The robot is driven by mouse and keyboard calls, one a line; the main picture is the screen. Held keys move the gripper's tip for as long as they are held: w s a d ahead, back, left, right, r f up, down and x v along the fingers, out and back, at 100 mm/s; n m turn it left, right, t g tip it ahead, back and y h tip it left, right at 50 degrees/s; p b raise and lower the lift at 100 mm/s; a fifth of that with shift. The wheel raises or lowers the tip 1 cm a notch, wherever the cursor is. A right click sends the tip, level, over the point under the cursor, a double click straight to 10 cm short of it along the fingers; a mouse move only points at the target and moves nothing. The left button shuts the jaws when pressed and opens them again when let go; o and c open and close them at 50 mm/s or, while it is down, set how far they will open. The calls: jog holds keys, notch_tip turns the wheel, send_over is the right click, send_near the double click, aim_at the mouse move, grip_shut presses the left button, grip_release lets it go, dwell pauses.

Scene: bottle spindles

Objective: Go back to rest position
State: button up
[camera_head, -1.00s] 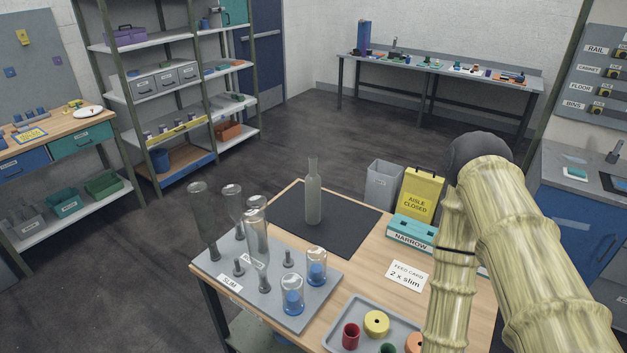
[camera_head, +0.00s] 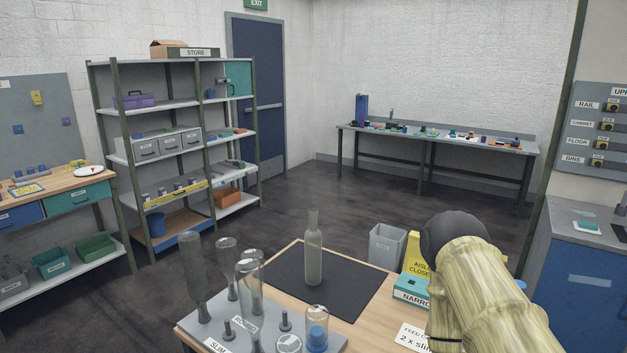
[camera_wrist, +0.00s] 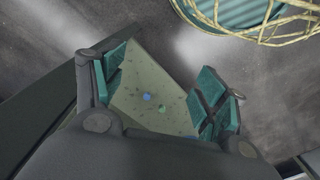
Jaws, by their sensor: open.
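My gripper (camera_wrist: 160,97) shows in the wrist view with its teal-padded fingers apart and nothing between them. Beyond the fingers is a pale speckled surface with a small blue spot and a small green spot. In the head view my arm is at the right, over the table's right side, and the gripper itself is out of sight. A slim clear bottle (camera_head: 313,252) stands upright on the dark mat (camera_head: 350,293). Several clear bottles sit upside down on the grey spindle board (camera_head: 190,325) at the front left.
A grey bin (camera_head: 386,246), a yellow sign (camera_head: 416,256) and a teal NARROW box (camera_head: 410,290) stand near my arm. A wire basket (camera_wrist: 250,15) shows in the wrist view. Shelving (camera_head: 165,105) stands at the left, a bench (camera_head: 440,137) at the back. The floor between is clear.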

notch_tip(320, 180, down, 9)
jog(key=b, duration=0.7)
jog(key=shift+r, duration=0.15)
